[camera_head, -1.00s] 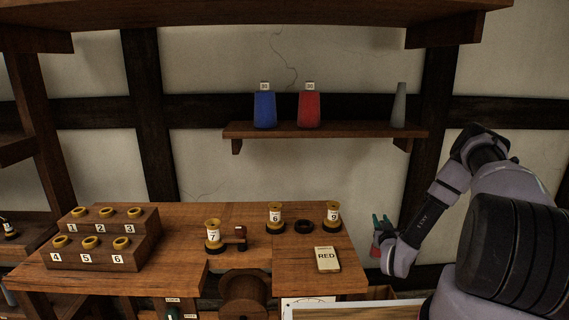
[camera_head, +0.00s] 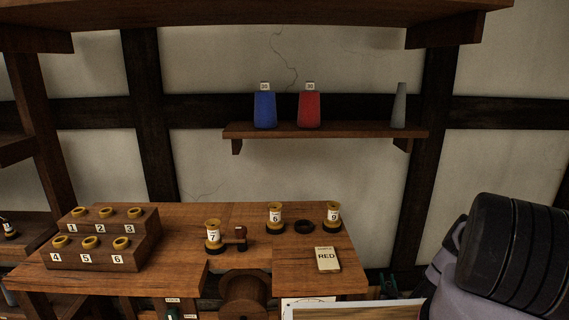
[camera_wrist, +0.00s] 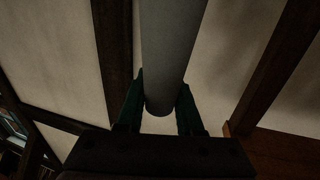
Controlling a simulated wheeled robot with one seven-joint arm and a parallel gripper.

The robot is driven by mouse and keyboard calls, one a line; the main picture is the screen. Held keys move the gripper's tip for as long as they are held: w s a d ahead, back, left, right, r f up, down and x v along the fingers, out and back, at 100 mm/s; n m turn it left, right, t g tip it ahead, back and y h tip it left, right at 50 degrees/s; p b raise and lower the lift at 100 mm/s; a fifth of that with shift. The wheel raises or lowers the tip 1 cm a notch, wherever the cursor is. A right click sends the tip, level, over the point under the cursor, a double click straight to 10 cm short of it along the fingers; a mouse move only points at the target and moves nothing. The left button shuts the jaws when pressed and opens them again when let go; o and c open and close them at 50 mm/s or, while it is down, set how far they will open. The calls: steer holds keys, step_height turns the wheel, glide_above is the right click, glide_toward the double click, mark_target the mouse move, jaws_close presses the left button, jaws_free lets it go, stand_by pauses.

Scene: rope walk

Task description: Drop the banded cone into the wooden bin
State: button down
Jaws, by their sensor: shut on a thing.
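My gripper (camera_wrist: 160,115) is shut on a smooth grey cone-like piece (camera_wrist: 170,50), held between its two green fingers. The piece's rounded end lies between the fingers and its body runs out of the top of the wrist view. No band shows on the visible part, so I cannot tell whether it is the banded cone. In the head view my gripper is low at the right, mostly hidden behind a pale-edged board and my arm. I cannot make out the wooden bin in either view.
A shelf (camera_head: 340,131) holds a blue cone (camera_head: 265,110), a red cone (camera_head: 310,110) and a slim grey cone (camera_head: 399,107). The bench (camera_head: 170,222) carries several spools, a numbered stepped rack (camera_head: 143,225) and a RED card (camera_head: 327,260). A pale-edged board (camera_head: 300,304) stands at the front.

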steer(key=shift+f, duration=1.1)
